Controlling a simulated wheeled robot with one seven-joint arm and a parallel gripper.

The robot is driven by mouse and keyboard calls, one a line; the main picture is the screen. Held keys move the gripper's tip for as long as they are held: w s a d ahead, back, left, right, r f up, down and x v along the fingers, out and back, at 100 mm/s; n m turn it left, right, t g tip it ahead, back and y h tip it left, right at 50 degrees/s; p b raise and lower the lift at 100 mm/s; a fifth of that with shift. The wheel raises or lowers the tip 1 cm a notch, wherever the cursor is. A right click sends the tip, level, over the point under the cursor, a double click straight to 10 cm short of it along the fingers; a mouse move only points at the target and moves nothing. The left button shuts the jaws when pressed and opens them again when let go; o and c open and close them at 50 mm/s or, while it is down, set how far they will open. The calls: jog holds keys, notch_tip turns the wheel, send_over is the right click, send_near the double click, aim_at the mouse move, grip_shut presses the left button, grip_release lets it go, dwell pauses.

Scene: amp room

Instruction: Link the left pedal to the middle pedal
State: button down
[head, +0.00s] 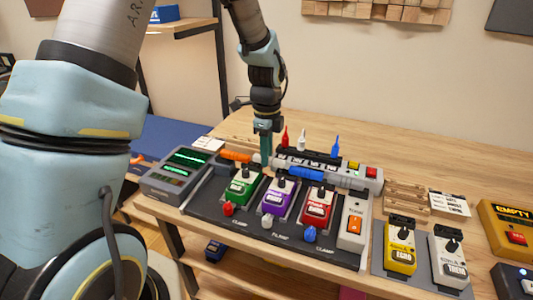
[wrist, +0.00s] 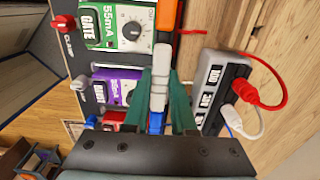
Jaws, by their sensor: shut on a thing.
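The left pedal is green (head: 242,187), the middle pedal purple (head: 277,200) and the right pedal red (head: 317,207), in a row on the dark pedalboard (head: 205,205). The wrist view shows the green pedal (wrist: 115,25), labelled GATE and 55mA, and part of the purple pedal (wrist: 112,88). My gripper (head: 266,156) is behind the green and purple pedals. In the wrist view my gripper (wrist: 162,90) has its teal fingers shut on a white link piece (wrist: 161,62).
An orange piece (head: 235,156) and a blue piece (head: 306,174) lie behind the pedals. A grey power strip (head: 360,177) with red, white and blue plugs stands close to my gripper's right. Yellow (head: 401,246) and white (head: 449,252) pedals stand at right. The table behind is clear.

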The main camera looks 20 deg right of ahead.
jog(key=shift+f, duration=0.55)
dwell(1.0)
jog(key=shift+c, duration=1.3)
grip_release()
jog(key=shift+r+p, duration=3)
jog(key=shift+r, duration=0.55)
